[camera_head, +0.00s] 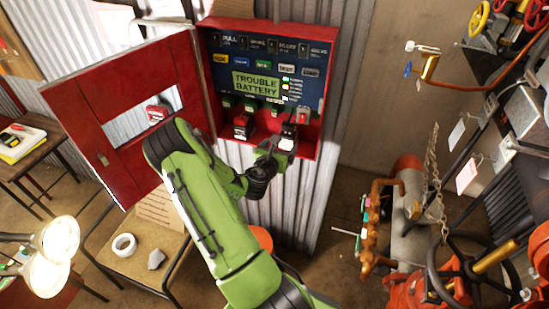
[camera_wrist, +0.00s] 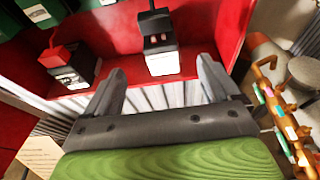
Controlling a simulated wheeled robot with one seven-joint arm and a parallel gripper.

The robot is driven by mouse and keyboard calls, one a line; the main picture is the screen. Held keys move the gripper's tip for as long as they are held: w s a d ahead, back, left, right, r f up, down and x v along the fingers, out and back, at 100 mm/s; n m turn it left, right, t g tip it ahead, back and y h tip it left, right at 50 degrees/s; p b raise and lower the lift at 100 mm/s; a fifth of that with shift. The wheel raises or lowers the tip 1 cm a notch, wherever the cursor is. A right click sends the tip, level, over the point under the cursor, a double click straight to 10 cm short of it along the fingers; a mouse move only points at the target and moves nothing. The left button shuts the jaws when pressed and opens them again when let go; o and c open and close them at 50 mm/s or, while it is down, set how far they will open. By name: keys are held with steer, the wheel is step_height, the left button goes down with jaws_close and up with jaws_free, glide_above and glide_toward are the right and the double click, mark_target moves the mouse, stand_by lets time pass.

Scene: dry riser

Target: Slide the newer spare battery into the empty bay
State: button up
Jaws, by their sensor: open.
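The open red cabinet (camera_head: 317,100) holds a panel reading "TROUBLE BATTERY". In the wrist view, a dark battery (camera_wrist: 159,46) with a white label and two small terminals stands on the cabinet's red floor (camera_wrist: 190,62). A dark battery with a red top (camera_wrist: 66,62) stands to its left; it also shows in the head view (camera_head: 242,126). My gripper (camera_wrist: 161,66) is open and empty, its fingers pointing at the dark battery, one on each side in the picture. Whether they reach around it is unclear. Label dates are unreadable, and I cannot pick out the empty bay.
The cabinet's red door (camera_head: 105,125) hangs open at left. A small table (camera_head: 130,262) below carries a white tape roll (camera_head: 124,245) and a grey lump. Orange pipework with a valve (camera_head: 405,195) stands to the right. Corrugated metal lies below the cabinet.

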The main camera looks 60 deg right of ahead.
steer(key=b+v, duration=0.1)
steer(key=v, duration=0.5)
stand_by(0.5)
